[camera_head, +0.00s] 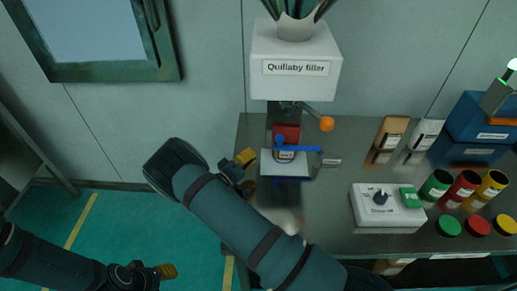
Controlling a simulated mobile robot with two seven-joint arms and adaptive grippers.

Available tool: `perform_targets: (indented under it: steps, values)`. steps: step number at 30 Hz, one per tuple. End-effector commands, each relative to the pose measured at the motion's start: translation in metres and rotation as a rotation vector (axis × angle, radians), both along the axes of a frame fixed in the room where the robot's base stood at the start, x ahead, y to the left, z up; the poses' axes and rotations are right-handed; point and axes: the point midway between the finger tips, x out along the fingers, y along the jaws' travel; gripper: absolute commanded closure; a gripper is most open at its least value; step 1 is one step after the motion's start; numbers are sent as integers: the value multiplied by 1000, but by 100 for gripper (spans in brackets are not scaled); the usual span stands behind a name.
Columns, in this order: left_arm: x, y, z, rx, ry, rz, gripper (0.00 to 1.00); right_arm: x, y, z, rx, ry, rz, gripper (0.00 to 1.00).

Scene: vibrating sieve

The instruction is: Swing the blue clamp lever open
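The blue clamp lever (305,149) lies roughly level across the front of a small labelled container (284,156) under the filler. Its blue pivot end is at the left and its free end points right. My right gripper (247,172) is just left of the clamp, apart from the lever. Its yellow fingertips look spread with nothing between them, and my forearm hides part of the bench below. My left gripper (164,271) is low at the left, far from the lever, and its finger gap is not clear.
The white "Quillaby filler" box (296,67) overhangs the clamp, with an orange-knobbed handle (326,123) to its right. A control box (386,206) with a dial and green button, coloured jars (465,187) and a blue case (480,125) stand right. Bare steel bench (335,190) lies between.

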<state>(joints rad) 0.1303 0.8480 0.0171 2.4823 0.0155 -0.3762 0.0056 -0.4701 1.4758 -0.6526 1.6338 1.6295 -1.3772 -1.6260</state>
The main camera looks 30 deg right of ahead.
Motion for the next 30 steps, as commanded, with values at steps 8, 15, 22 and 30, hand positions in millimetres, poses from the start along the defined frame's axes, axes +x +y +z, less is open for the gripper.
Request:
perform_targets:
  steps: [8, 15, 22, 30]
  values:
    - [0, 0, 5, -1, 0, 0, 53, 14, -45, 6, 0, -1, -2, 100]
    - [0, 0, 7, -2, 0, 0, 53, 24, -76, 10, 0, -1, -1, 100]
    - [0, 0, 7, -2, 0, 0, 53, 28, -85, 11, 0, -1, 0, 100]
    - [0, 0, 7, -2, 0, 0, 53, 28, -85, 11, 0, -1, 0, 100]
